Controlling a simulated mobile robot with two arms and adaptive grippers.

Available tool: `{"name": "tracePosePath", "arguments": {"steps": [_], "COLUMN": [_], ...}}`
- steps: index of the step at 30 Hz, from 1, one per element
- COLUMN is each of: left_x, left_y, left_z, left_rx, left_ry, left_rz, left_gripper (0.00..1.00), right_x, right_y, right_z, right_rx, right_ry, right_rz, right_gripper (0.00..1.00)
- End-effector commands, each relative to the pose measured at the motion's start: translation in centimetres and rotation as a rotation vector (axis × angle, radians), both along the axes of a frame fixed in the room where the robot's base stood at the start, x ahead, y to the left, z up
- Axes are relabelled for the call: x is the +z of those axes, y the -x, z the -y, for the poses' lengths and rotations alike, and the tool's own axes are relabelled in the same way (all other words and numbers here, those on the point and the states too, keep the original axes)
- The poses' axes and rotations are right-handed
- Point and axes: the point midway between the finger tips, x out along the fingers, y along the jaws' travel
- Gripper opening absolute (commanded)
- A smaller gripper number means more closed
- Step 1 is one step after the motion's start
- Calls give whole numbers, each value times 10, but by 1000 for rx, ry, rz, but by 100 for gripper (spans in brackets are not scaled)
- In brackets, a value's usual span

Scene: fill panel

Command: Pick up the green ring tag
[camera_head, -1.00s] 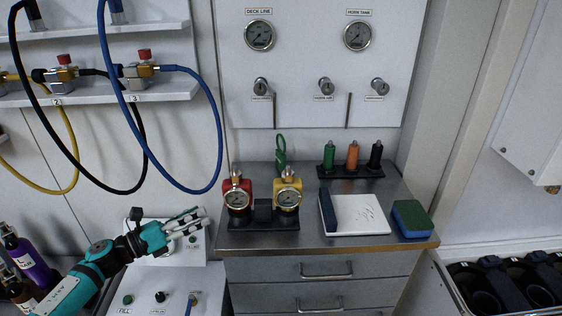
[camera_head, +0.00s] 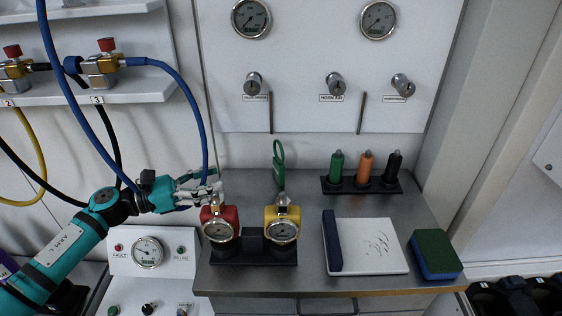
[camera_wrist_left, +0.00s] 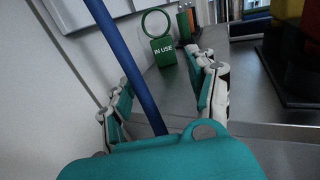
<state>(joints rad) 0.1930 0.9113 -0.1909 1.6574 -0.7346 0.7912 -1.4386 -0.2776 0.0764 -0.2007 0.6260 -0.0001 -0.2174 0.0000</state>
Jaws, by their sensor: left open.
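The green ring tag (camera_head: 279,165) stands at the back of the steel counter, behind the yellow gauge unit. In the left wrist view the tag (camera_wrist_left: 164,51) shows its ring on top and a block reading "IN USE", ahead of my fingers and apart from them. My left gripper (camera_head: 207,186) is open, to the left of the tag, just above and behind the red gauge unit. In the left wrist view the open fingers (camera_wrist_left: 164,98) are spread, with the blue hose (camera_wrist_left: 128,66) crossing the picture between them. My right gripper is not in view.
The red gauge unit (camera_head: 220,231) and yellow gauge unit (camera_head: 283,232) stand in front of the tag. Green, orange and black markers (camera_head: 365,167) stand in a rack to its right. A notepad (camera_head: 369,247) and a sponge (camera_head: 436,254) lie farther right. The blue hose (camera_head: 185,85) hangs near my left gripper.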

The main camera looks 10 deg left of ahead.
Motion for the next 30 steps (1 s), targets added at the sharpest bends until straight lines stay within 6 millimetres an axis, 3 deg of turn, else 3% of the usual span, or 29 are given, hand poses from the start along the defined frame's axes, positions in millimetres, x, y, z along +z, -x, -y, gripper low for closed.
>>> {"name": "tracePosePath", "arguments": {"steps": [10,15,21,30], "left_x": [5,3,2,3], "left_y": [-41,-56,-63,-88], "left_z": [61,82,93,129], "left_rx": [-1,0,0,0], "left_ry": [4,2,2,4], "left_rz": [3,2,1,0], "left_gripper": [58,58,58,58], "right_x": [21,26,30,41], "right_y": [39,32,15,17], "right_z": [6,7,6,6], "right_rx": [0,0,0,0], "right_ry": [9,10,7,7], "right_rz": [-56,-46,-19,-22], "right_gripper": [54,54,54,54]}}
